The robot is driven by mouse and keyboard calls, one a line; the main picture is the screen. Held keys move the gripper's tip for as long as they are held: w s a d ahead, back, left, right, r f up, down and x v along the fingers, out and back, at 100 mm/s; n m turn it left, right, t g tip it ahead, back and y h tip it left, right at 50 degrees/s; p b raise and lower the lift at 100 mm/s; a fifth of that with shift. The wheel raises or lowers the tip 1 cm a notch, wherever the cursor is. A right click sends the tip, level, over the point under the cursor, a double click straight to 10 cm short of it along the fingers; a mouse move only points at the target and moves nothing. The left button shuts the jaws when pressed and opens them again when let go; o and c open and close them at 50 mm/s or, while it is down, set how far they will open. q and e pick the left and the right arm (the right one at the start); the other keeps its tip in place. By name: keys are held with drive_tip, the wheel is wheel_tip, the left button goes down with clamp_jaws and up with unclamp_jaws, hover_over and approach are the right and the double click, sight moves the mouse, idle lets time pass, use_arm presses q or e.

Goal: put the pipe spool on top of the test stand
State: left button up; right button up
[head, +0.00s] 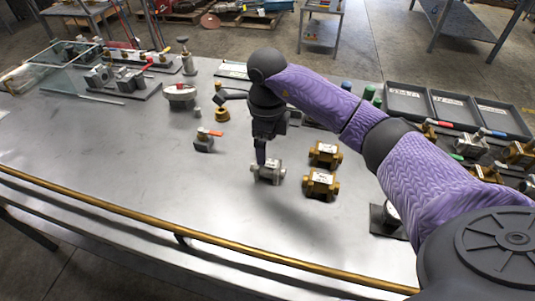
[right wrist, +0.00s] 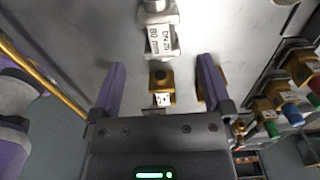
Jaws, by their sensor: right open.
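A silver pipe spool (head: 268,171) with a white label lies on the grey table below my right gripper (head: 261,156). In the right wrist view the spool (right wrist: 160,38) shows its label, "80 mm", and lies just beyond the fingertips. My right gripper (right wrist: 157,70) is open, with nothing held between its fingers. Fixtures with pipe fittings stand at the back left; a base-plate fixture with a red handle (head: 127,82) may be the test stand, but I cannot tell for sure. My left gripper is not in view.
Two labelled brass pieces (head: 321,184) lie right of the spool. Dark bins (head: 407,103) stand at the back right. A brass rail (head: 200,236) runs along the front edge. The table's left front is clear.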

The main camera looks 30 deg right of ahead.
wheel_tip(320, 180, up, 6)
drive_tip(key=shift+f+p, duration=0.15)
drive_tip(key=shift+p, duration=0.3)
